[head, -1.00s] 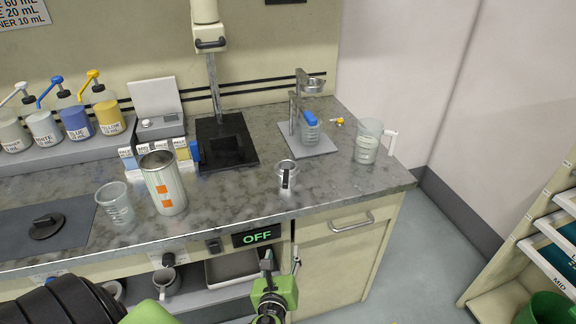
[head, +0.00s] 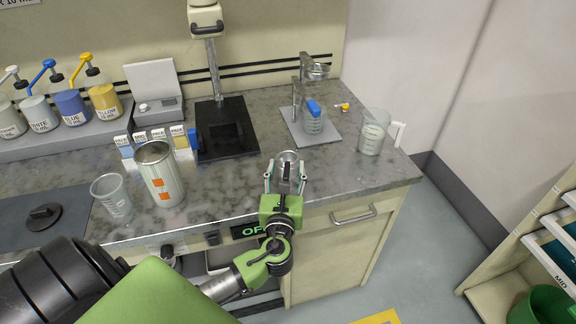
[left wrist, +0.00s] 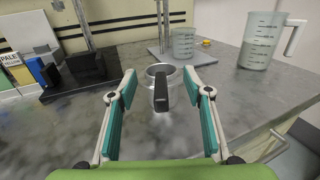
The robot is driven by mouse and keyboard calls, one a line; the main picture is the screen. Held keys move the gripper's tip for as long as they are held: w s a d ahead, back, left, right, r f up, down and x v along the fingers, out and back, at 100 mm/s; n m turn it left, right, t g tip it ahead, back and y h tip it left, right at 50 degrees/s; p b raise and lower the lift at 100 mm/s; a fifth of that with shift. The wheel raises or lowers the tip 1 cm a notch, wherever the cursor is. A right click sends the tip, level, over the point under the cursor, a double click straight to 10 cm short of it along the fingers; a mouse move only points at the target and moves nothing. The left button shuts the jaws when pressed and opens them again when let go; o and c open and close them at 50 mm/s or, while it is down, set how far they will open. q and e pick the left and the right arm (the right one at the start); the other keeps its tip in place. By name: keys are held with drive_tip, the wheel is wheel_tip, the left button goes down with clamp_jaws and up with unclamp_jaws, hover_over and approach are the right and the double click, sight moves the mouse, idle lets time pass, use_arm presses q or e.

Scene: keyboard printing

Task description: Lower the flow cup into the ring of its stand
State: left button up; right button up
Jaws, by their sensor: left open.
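The flow cup (head: 288,160) is a small metal cup with a dark handle. It stands upright on the counter near its front edge. It also shows in the left wrist view (left wrist: 177,72), with the handle facing my gripper. My left gripper (head: 285,172) is open in front of the cup, with its fingers pointing at it and apart on either side of the handle. The stand (head: 297,100) is at the back right, with a metal ring (head: 316,71) on a post above a grey base (head: 322,134). My right gripper is not seen.
A clear jug (head: 373,133) stands right of the stand. A black plate with a column (head: 225,140) is behind the cup to the left. A metal can (head: 160,176) and a clear beaker (head: 112,194) stand further left. The counter between cup and stand is clear.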

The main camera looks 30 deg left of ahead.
sight(288, 156)
use_arm(q)
drive_tip(key=p+x, duration=0.1)
drive_tip(key=x, duration=0.4)
drive_tip(key=shift+w+a, duration=0.15)
drive_tip(key=shift+w, duration=0.25)
drive_tip(key=shift+s+r, duration=0.1)
drive_tip(key=c, duration=1.1)
